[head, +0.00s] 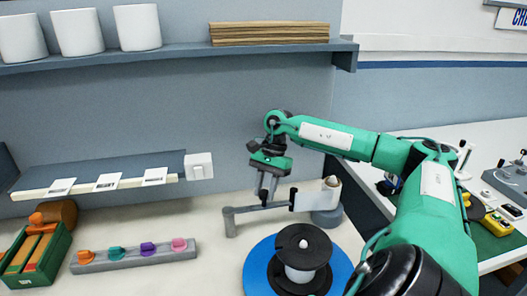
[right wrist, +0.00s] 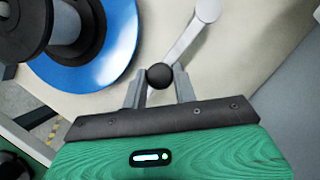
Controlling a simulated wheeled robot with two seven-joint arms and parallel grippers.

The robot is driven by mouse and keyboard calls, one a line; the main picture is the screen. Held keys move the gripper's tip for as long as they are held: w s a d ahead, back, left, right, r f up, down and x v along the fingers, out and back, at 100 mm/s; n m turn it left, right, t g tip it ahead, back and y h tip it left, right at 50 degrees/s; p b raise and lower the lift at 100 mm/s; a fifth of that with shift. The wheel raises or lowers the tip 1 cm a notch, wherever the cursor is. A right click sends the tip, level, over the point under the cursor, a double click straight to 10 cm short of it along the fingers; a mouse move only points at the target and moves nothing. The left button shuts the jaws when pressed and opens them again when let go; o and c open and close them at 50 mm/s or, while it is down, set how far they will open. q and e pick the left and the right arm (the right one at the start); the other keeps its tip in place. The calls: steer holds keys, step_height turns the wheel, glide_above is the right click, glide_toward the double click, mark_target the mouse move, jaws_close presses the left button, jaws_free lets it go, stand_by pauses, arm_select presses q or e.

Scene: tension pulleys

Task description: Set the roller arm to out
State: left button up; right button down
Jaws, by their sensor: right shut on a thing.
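The roller arm (head: 246,208) is a grey bar in the head view, with a round post at its left end. In the right wrist view the bar (right wrist: 184,42) runs from a round grey end at the top down to a dark knob (right wrist: 159,75). My right gripper (head: 265,195) reaches down to the bar's right part. In the right wrist view its two fingers (right wrist: 160,90) stand on either side of the knob, shut on it. My left gripper is not in view.
A black spool (head: 302,250) stands on a blue disc (head: 258,268) in front of the arm. A grey post with a cream roll (head: 331,190) stands to the right. Colored knobs on a grey bar (head: 135,255) and a green crate (head: 50,262) lie left. A shelf (head: 180,52) hangs above.

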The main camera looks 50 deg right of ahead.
steer(key=c, duration=1.1)
jaws_free()
steer(key=shift+w, duration=0.1)
steer(key=v, duration=1.3)
steer(key=shift+r+b, duration=0.3)
steer(key=shift+r, duration=0.15)
steer(key=shift+d, duration=0.1)
